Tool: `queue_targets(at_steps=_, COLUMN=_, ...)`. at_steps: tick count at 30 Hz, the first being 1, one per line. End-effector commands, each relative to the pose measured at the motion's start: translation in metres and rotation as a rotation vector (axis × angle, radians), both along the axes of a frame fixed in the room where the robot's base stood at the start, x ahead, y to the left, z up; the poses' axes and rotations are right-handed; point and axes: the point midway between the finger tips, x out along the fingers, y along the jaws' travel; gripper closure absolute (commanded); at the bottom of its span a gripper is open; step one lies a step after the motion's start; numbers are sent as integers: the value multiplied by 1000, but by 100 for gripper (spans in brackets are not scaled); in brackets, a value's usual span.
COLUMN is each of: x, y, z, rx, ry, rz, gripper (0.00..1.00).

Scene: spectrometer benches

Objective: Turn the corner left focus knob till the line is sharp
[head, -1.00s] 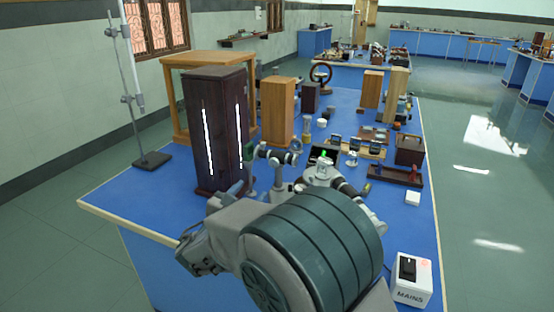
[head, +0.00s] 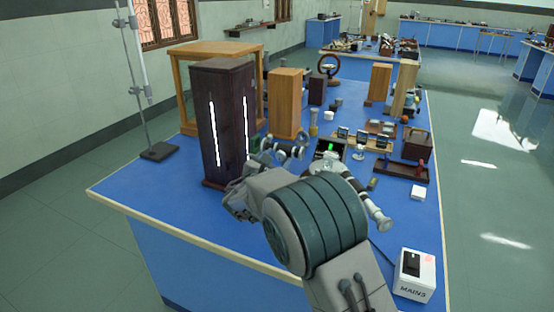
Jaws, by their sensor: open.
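A small spectrometer stands near the middle of the blue bench, with its stage (head: 332,150) partly behind my arm. One tube (head: 284,149) points left toward the dark lamp tower; another tube (head: 374,208) points toward the front right. A small screen with a green mark (head: 331,147) shows at the stage. The left focus knob is too small or hidden to make out. My gripper (head: 236,203) is open and empty, low by the right foot of the tower, apart from the left tube. My forearm covers part of the spectrometer.
The dark tower (head: 222,125) with bright slits stands close to my gripper. A wooden frame (head: 185,90), wooden blocks (head: 285,104) and a dark tray (head: 401,172) stand around. A white MAINS box (head: 414,275) sits at the front right. The front left bench corner (head: 125,190) is clear.

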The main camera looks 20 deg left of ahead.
Motion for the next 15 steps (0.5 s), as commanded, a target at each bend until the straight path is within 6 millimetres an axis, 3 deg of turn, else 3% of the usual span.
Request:
queue_targets(at_steps=8, x=1, y=0, z=-1, rx=-1, ry=1, rz=0, gripper=50)
queue_targets(at_steps=12, x=1, y=0, z=0, rx=-1, ry=1, rz=0, gripper=89)
queue_targets(at_steps=13, x=1, y=0, z=0, rx=-1, ry=1, rz=0, gripper=95)
queue_targets(at_steps=15, x=1, y=0, z=0, rx=-1, ry=1, rz=0, gripper=95)
